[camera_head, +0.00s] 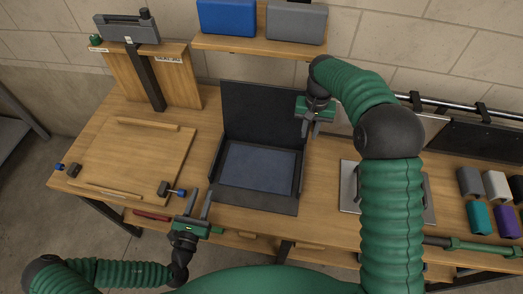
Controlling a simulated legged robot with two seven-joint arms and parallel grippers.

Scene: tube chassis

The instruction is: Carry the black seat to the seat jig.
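A dark L-shaped fixture stands in the middle of the bench, with an upright black panel (255,112) at its back and a dark blue-grey pad (258,168) lying flat in its base (255,200). A black block (517,184) shows at the right edge, partly cut off. I cannot tell for sure which of these is the black seat or the seat jig. My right gripper (311,130) points down beside the panel's right edge, fingers parted, nothing visible between them. My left gripper (198,204) is open and empty at the bench's front edge, left of the fixture.
A wooden board (137,158) with strips and clamps lies at left. A shelf behind holds a blue block (227,17) and a grey block (296,22). Several coloured blocks stand at right. My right arm partly hides a metal plate (348,187).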

